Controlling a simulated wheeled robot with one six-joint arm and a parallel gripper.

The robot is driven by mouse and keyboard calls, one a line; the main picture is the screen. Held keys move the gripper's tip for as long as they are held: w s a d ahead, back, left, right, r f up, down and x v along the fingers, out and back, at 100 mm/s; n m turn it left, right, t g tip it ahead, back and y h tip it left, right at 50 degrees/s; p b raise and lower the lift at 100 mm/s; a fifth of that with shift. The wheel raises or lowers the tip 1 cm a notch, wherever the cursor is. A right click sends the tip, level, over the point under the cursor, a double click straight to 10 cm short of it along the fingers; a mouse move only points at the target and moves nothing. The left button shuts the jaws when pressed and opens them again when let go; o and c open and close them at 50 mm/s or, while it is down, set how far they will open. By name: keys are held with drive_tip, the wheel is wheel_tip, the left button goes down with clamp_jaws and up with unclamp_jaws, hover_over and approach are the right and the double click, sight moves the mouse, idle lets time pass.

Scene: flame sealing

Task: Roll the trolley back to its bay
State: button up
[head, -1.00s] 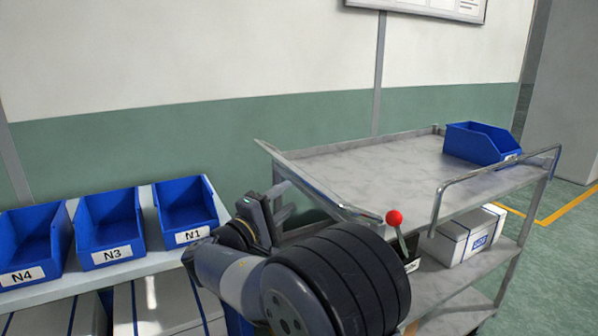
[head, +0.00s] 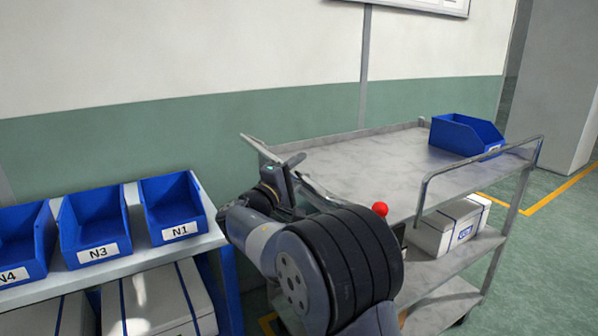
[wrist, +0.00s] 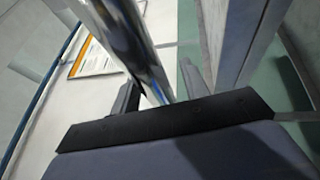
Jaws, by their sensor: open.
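The grey metal trolley (head: 375,172) stands along the wall, with a shiny push bar at its left end and a curved rail (head: 480,160) at its right end. My gripper (head: 288,172) is at the left push bar, open. In the wrist view, the bar (wrist: 135,50) runs between the two open fingers of my gripper (wrist: 160,92); whether it touches either finger I cannot tell. A lever with a red knob (head: 380,209) stands by the trolley's near side, its lower part hidden by my arm.
A blue bin (head: 465,135) sits on the trolley's top and a white box (head: 447,228) on a lower shelf. A rack (head: 150,262) with blue bins, marked N1, N3 and N4, stands left. Yellow floor lines (head: 557,192) show at right, before a grey pillar (head: 555,85).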

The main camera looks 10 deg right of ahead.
drive_tip(key=shift+c, duration=0.3)
clamp_jaws()
idle(0.3)
